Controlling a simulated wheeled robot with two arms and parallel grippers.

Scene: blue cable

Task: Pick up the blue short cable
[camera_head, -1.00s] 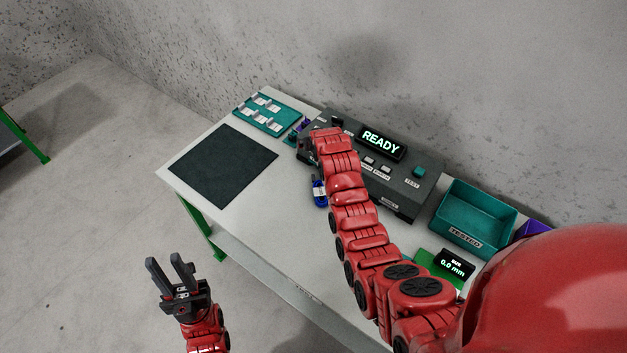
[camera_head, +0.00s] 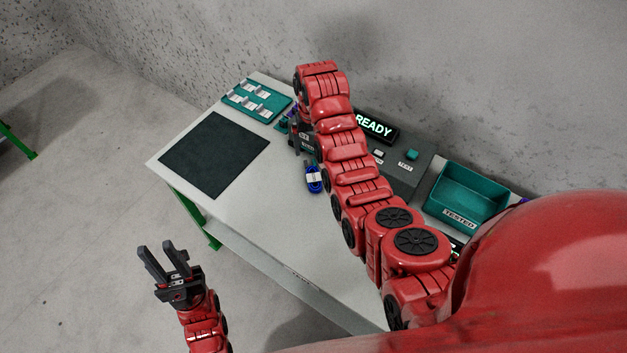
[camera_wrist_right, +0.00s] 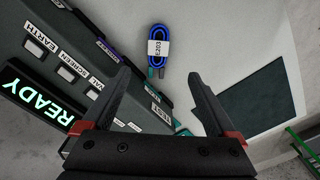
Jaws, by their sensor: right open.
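The blue cable (camera_head: 313,179) is a coiled bundle with a white band, lying on the pale bench top in front of the tester. In the right wrist view the cable (camera_wrist_right: 158,42) shows a label reading E203 and teal and dark ends toward me. My right gripper (camera_wrist_right: 161,78) is open, its fingertips on either side of the line to the cable, with nothing between them. In the head view, my right arm hides most of that gripper, which is beside the cable. My left gripper (camera_head: 155,246) is open and empty, off the bench's front edge.
The grey tester (camera_head: 403,172) with its READY display (camera_head: 374,125) stands along the back. A dark mat (camera_head: 213,155) and teal tray (camera_head: 257,100) lie to the left. A teal TESTED bin (camera_head: 467,196) stands right. Bare bench lies in front of the cable.

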